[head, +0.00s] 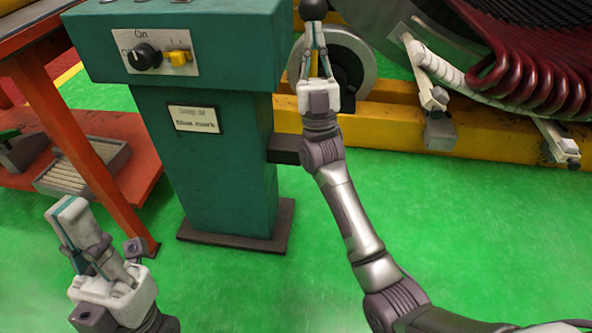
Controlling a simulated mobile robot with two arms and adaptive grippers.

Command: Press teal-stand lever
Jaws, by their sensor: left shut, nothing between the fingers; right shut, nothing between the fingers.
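The teal stand (222,130) is a control pedestal left of centre, with a panel (156,51) marked "On" that has a black knob (144,57) and a yellow switch (178,58). A dark ball knob (313,9), seemingly the lever's end, shows at the top edge, right of the stand; the rest of the lever is hidden or out of frame. My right gripper (315,28) is shut and empty, its fingertips at the ball; I cannot tell whether they touch. My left gripper (68,208) is shut and empty at the lower left, away from the stand.
An orange-red bench (82,150) with a ribbed tray (84,168) stands at the left. A yellow beam (480,139), a grey wheel (357,62) and the stator's dark red windings (525,75) are behind and right. The green floor (480,230) is open at lower right.

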